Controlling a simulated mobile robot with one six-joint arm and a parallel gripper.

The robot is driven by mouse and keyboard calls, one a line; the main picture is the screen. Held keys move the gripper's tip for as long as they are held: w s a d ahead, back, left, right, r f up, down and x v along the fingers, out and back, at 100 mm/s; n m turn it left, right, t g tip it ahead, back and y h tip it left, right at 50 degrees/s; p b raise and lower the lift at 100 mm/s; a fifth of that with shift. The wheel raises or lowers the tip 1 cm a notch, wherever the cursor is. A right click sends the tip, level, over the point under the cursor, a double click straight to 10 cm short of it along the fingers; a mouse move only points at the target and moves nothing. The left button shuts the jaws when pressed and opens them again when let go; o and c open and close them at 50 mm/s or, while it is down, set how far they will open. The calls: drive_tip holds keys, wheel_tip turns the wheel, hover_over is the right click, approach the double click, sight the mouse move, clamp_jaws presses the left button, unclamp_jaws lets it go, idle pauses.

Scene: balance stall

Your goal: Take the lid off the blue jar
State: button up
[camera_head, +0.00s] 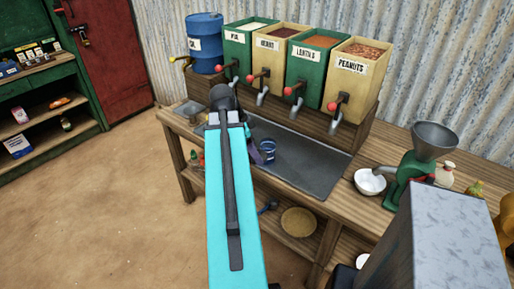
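A small blue container (268,156), which may be the blue jar, stands on the grey metal sheet of the bench, just right of my cyan arm. It is small in the picture, and I cannot make out whether a lid sits on it. My gripper (257,153) is mostly hidden by my own arm. Only a dark part shows beside the blue container. I cannot tell whether its fingers are open or shut, or whether they touch the container.
Dispensers with red-knobbed taps, including the peanuts bin (359,73), and a blue drum (206,30) line the bench's back. A white bowl (369,183) and a green grinder (413,172) stand at right. A woven basket (299,222) lies below. The floor at left is clear.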

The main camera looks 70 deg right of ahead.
drive_tip(key=shift+s+a, duration=0.1)
drive_tip(key=shift+a, duration=0.65)
drive_tip(key=w+a+r+n+t, duration=0.1)
drive_tip(key=w+a+n+t, duration=0.1)
drive_tip(key=w+a+n, duration=0.65)
drive_tip(key=w+a+r+n+t+h, duration=0.15)
drive_tip(key=w+a, duration=0.35)
drive_tip(key=w, duration=0.8)
drive_tip(key=w+a+r+n+t, duration=0.1)
drive_tip(key=w+a+n+t, duration=0.1)
drive_tip(key=w+a+n, duration=0.6)
drive_tip(key=w+a+r+n+y, duration=0.1)
drive_tip(key=w+a+n, duration=0.2)
drive_tip(key=a, duration=0.6)
drive_tip(key=w+a+r+n+t+y, duration=0.1)
drive_tip(key=w+a+r+n+y, duration=0.1)
drive_tip(key=w+a, duration=0.5)
drive_tip(key=w+a+r+n+t+y, duration=0.1)
drive_tip(key=w+a+n, duration=0.4)
drive_tip(key=a, duration=0.8)
drive_tip(key=shift+w+a+r, duration=0.2)
drive_tip(key=shift+w+r, duration=0.05)
drive_tip(key=shift+r, duration=0.05)
drive_tip(key=shift+a, duration=0.1)
